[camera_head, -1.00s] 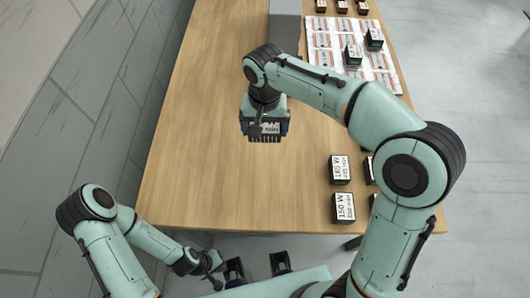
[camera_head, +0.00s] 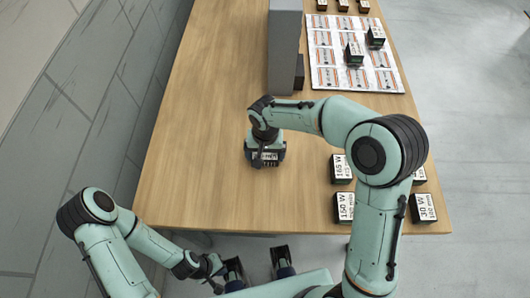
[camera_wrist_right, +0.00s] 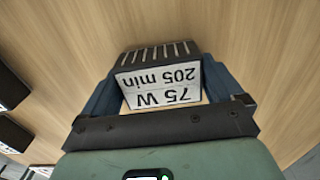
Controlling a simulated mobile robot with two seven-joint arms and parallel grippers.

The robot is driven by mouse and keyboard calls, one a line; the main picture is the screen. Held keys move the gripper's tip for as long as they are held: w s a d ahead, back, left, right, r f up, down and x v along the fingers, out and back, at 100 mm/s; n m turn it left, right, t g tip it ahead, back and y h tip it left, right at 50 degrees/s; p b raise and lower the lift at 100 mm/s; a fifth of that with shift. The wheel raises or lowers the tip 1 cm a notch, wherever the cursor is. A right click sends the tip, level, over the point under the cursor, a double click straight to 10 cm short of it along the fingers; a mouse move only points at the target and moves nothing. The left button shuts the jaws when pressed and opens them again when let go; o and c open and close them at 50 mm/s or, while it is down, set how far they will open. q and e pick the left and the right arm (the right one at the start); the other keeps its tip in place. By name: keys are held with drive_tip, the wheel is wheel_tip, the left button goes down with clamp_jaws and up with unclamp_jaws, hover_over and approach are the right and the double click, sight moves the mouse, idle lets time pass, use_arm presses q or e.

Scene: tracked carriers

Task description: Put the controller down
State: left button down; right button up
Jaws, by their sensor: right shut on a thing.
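The controller (camera_head: 265,158) is a dark ribbed block with a white label. In the right wrist view the controller (camera_wrist_right: 158,90) reads "75 W 205 min", upside down. My right gripper (camera_head: 266,150) is shut on it, with a dark blue finger on either side. The block is over the bare middle of the wooden table (camera_head: 200,130); whether it touches the wood I cannot tell. My left gripper (camera_head: 257,264) is low at the front, off the table edge, its two dark fingers apart with nothing between them.
A tall grey box (camera_head: 285,45) stands behind the right gripper, with a dark block (camera_head: 299,72) beside it. A printed mat (camera_head: 330,75) at the back right bears labelled blocks. Several labelled blocks (camera_head: 344,207) stand at the front right. The table's left half is clear.

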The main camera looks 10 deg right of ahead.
drive_tip(key=o, duration=0.9)
drive_tip(key=shift+f, duration=0.1)
drive_tip(key=shift+o, duration=0.2)
drive_tip(key=shift+r, duration=0.4)
wheel_tip(320, 180, up, 12)
drive_tip(key=p, duration=0.1)
drive_tip(key=shift+f, duration=0.2)
